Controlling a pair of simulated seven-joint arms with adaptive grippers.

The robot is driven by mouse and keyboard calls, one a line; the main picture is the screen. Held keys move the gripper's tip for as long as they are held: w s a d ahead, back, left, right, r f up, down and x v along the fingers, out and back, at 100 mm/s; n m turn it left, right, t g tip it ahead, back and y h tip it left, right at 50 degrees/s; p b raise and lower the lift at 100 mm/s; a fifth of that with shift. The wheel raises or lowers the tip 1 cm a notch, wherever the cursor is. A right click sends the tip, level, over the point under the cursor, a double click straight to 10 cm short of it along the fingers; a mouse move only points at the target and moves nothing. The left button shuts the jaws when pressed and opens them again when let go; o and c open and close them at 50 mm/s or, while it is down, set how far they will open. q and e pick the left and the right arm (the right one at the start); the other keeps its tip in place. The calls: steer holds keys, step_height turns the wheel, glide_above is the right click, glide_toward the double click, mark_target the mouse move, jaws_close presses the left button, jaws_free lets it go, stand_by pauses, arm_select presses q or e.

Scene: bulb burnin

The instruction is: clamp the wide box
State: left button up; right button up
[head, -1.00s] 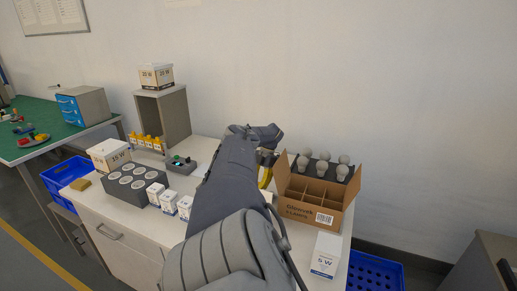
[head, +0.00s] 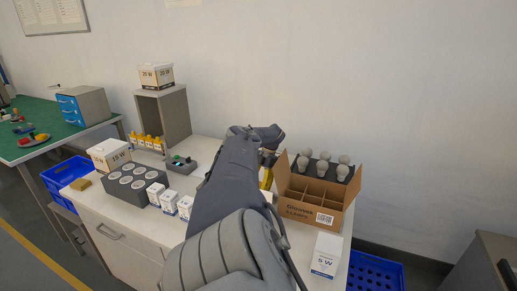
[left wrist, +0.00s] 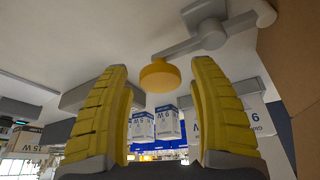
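My left arm crosses the middle of the head view and hides most of its gripper; a yellow finger (head: 266,180) shows beside the carton. In the left wrist view my left gripper (left wrist: 160,80) is open, with nothing between its yellow fingers. A yellow round knob (left wrist: 160,76) on a grey lever mechanism (left wrist: 208,32) is just beyond the fingertips, apart from them. A white box (head: 266,196) is partly hidden behind my arm; I cannot tell its full width. A wider white 15 W box (head: 110,155) stands at the left of the bench. My right gripper is not in view.
An open brown carton (head: 318,213) with dividers stands right of my arm, before a dark tray of bulbs (head: 322,168). Small white boxes (head: 169,202) and a grey holed block (head: 131,184) are left. A 5 W box (head: 326,255) stands near the front edge.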

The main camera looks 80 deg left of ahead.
arm_select(q)
steer(key=shift+o, duration=0.2)
steer(key=v, duration=1)
steer(key=shift+w+r, duration=0.15)
steer(key=shift+r, duration=0.1)
steer(key=shift+w+a+r, duration=0.15)
steer(key=shift+a+r, duration=0.05)
steer(key=shift+r, duration=0.45)
stand_by(0.5)
